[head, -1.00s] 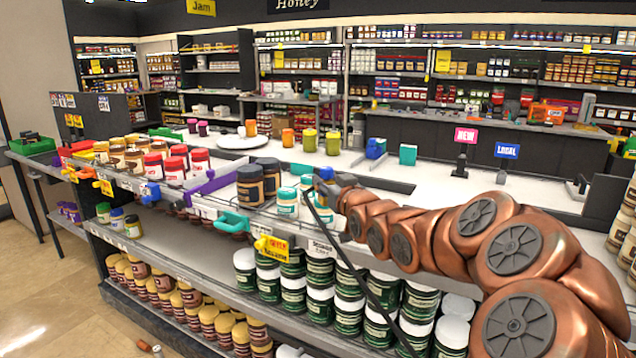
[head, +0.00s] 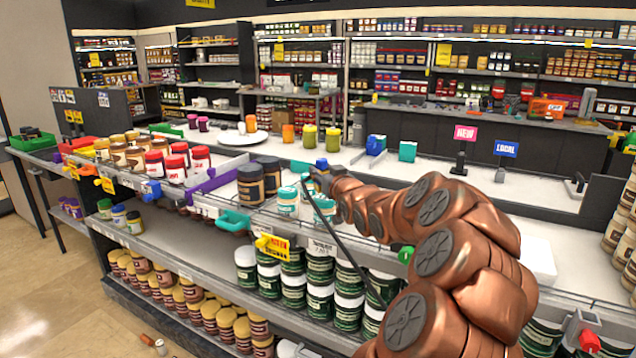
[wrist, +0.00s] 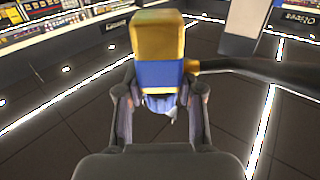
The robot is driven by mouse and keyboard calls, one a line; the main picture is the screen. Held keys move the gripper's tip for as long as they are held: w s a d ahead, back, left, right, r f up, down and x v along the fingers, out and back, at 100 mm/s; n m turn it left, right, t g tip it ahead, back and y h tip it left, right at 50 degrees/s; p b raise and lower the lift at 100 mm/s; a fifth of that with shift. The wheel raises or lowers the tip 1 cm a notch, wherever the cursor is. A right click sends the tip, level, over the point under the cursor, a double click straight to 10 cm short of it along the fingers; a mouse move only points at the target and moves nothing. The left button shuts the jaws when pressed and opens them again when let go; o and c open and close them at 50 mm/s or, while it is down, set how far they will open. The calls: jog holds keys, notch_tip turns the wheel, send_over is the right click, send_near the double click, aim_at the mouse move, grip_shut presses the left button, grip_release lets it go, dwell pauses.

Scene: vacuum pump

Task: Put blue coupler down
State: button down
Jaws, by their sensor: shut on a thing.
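The blue coupler (wrist: 160,75) is between the fingers of my gripper (wrist: 160,105) in the wrist view. It shows as a blue band around a yellow block, with a dark hose leaving to the right. The fingers are shut on it from both sides. In the head view a small blue part of the coupler (head: 321,163) shows at the tip of my arm, above the front shelf unit. A thin black hose (head: 345,238) hangs from there down to the right. The fingers are too small to make out in the head view.
Dark-lidded jars (head: 250,186) and teal jars (head: 288,201) stand on the shelf close to my arm's tip. A white counter (head: 480,190) behind has bare room. A blue block (head: 375,144) and a teal block (head: 407,151) stand on it.

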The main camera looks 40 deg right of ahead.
jog(key=shift+w+d, duration=0.3)
jog(key=shift+w, duration=0.1)
jog(key=shift+f+p, duration=0.5)
jog(key=shift+f, duration=1.1)
jog(key=shift+f, duration=0.25)
jog(key=c, duration=0.7)
grip_release()
jog(key=shift+r, duration=0.1)
jog(key=shift+s, duration=0.2)
jog(key=shift+f+b+v, duration=0.15)
jog(key=shift+b+v, duration=0.5)
jog(key=shift+v, duration=1.25)
jog(key=shift+f+b+v, duration=0.15)
jog(key=shift+b+v, duration=0.5)
jog(key=shift+v, duration=1.25)
